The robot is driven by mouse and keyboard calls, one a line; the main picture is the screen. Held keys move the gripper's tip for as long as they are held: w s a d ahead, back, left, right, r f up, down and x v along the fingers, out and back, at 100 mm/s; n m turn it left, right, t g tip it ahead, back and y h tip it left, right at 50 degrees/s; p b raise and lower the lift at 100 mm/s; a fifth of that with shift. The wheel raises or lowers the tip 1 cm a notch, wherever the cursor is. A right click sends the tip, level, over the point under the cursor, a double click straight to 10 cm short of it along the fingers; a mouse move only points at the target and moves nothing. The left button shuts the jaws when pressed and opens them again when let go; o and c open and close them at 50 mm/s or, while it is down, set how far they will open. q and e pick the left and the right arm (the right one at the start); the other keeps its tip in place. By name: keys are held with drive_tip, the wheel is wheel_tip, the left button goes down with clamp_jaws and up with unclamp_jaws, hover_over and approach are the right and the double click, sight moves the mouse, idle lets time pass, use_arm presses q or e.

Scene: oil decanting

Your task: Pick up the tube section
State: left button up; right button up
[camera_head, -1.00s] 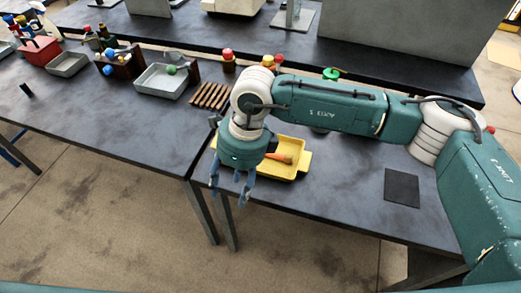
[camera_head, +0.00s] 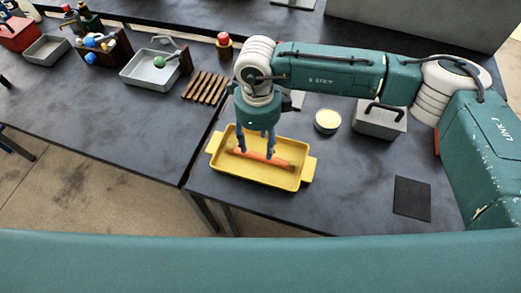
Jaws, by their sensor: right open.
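The tube section (camera_head: 262,157) is an orange rod lying lengthwise in the yellow tray (camera_head: 258,178), with darker ends. My right gripper (camera_head: 256,153) points straight down over the tray. Its blue fingers are open, with their tips at or just above the tube section. I cannot tell whether the fingers touch the tube. The fingers hide small parts of it. My left gripper is not in view.
Right of the tray stand a round tin with a pale yellow top (camera_head: 327,121) and a grey box with a handle (camera_head: 380,120). A dark mat (camera_head: 412,198) lies at the front right. Wooden sticks (camera_head: 205,87) and a grey tray (camera_head: 152,75) are at the left.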

sight(260, 157)
drive_tip(key=shift+s+f, duration=0.15)
drive_tip(key=shift+f, duration=0.65)
drive_tip(key=shift+f+p, duration=0.3)
drive_tip(key=shift+p, duration=0.15)
wheel_tip(260, 157, down, 4)
drive_tip(key=p, duration=0.2)
drive_tip(key=shift+d+f+p, duration=0.15)
drive_tip(key=shift+f+p, duration=0.1)
drive_tip(key=shift+p, duration=0.05)
drive_tip(key=shift+f, duration=0.2)
drive_tip(key=shift+w+f, duration=0.1)
drive_tip(key=shift+w, duration=0.1)
drive_tip(key=shift+c, duration=1.3)
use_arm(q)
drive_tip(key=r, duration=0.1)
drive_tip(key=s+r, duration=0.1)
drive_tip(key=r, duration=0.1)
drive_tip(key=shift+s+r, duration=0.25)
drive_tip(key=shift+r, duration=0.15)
use_arm(e)
clamp_jaws()
